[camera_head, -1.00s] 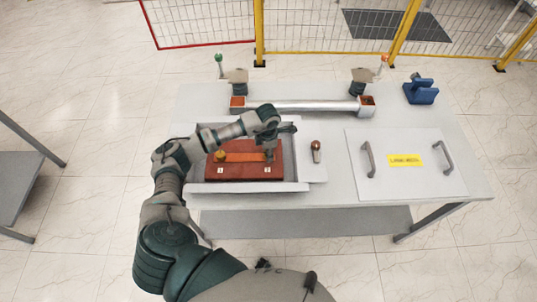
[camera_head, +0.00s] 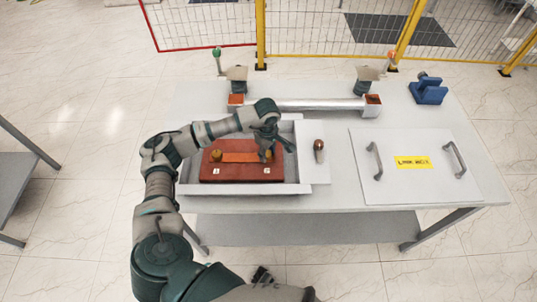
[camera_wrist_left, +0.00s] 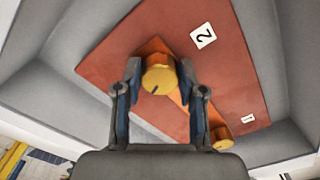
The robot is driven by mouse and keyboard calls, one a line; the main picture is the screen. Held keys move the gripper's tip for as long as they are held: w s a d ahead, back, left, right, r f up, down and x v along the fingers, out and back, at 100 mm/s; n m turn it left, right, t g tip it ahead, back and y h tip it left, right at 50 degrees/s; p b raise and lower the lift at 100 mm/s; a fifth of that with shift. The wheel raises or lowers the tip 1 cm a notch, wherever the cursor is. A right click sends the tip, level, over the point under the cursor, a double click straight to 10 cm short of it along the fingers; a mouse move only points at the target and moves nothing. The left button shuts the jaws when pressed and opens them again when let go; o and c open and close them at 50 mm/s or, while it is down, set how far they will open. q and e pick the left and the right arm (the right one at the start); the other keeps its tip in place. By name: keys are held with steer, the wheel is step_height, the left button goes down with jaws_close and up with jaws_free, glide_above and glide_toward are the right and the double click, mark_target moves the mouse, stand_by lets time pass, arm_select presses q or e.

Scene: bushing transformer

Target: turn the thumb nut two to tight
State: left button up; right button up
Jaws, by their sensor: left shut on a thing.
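The red-brown block (camera_head: 240,175) lies in a grey tray and carries an orange strip (camera_head: 240,157) with a brass thumb nut towards each end. Thumb nut two (camera_wrist_left: 158,75), by the label "2" (camera_wrist_left: 203,35), has a dark mark on its face. My left gripper (camera_head: 266,155) is over the right end of the block; in the left wrist view its fingers (camera_wrist_left: 160,82) are shut on thumb nut two, one on each side. Thumb nut one (camera_head: 215,155), which also shows in the left wrist view (camera_wrist_left: 221,138), stands free by the label "1".
The grey tray (camera_head: 300,160) walls the block in. A knob-topped handle (camera_head: 319,150) stands to its right. A silver bar (camera_head: 305,104) lies behind. A cover panel with two handles (camera_head: 415,185) and a blue item (camera_head: 428,90) are at the right.

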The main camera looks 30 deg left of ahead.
arm_select(q)
steer(key=shift+a+f+m+b, duration=0.15)
steer(key=shift+m+b, duration=0.4)
steer(key=shift+m, duration=0.45)
steer(key=shift+m+b, duration=0.35)
steer(key=shift+m, duration=0.45)
arm_select(e)
steer(key=shift+w+a+r, duration=0.2)
steer(key=shift+w+r, duration=0.8)
steer(key=shift+w+a+r, duration=0.15)
steer(key=shift+w+r, duration=0.85)
arm_select(q)
steer(key=o, duration=0.9)
steer(key=shift+o, duration=1.2)
steer(key=shift+w, duration=0.1)
arm_select(e)
steer(key=shift+w, duration=0.15)
steer(key=shift+a, duration=0.1)
